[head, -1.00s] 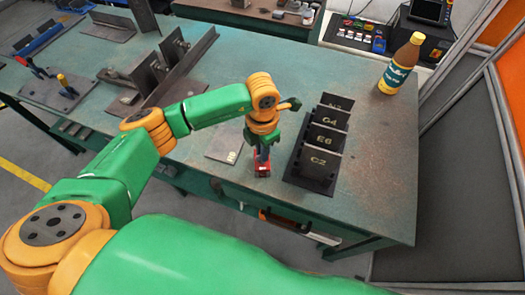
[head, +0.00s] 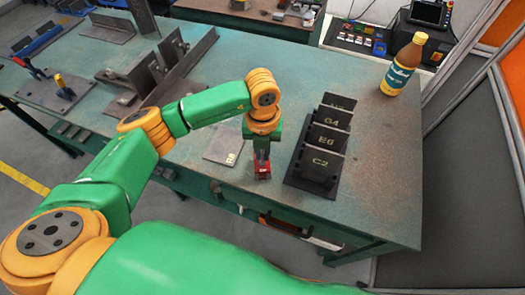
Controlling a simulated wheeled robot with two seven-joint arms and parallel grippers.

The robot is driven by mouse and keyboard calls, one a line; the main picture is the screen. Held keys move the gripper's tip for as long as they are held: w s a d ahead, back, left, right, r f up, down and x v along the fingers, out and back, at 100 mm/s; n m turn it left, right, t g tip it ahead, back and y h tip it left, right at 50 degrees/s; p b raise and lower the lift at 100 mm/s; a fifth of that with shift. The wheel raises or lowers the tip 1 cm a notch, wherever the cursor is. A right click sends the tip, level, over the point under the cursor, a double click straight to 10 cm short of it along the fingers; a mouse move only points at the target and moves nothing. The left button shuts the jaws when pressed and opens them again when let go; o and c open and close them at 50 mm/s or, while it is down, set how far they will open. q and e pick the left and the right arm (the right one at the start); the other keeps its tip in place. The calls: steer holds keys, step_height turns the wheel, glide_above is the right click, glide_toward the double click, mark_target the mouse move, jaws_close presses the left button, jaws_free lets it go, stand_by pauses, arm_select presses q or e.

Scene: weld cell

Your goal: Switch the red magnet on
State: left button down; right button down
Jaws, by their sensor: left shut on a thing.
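The red magnet (head: 262,173) stands on the green table, left of the dark plate rack. My left gripper (head: 262,158) points down over it, with its fingers at the magnet's top. It is shut on the top of the magnet; the gripped part is mostly hidden by the fingers. I cannot read the magnet's switch position from here. My right gripper is not in view.
A rack (head: 310,183) holds dark plates marked C2, E6 and G4 just right of the gripper. A flat plate (head: 224,147) lies to the left. A bottle (head: 401,66) stands at the back right. Steel fixtures (head: 160,68) stand at the back left.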

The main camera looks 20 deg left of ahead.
mark_target(262, 156)
arm_select(q)
steer(key=shift+n, duration=0.6)
steer(key=c, duration=0.9)
jaws_free()
step_height(262, 156, up, 7)
steer(key=shift+r+b, duration=0.1)
steer(key=shift+b, duration=0.65)
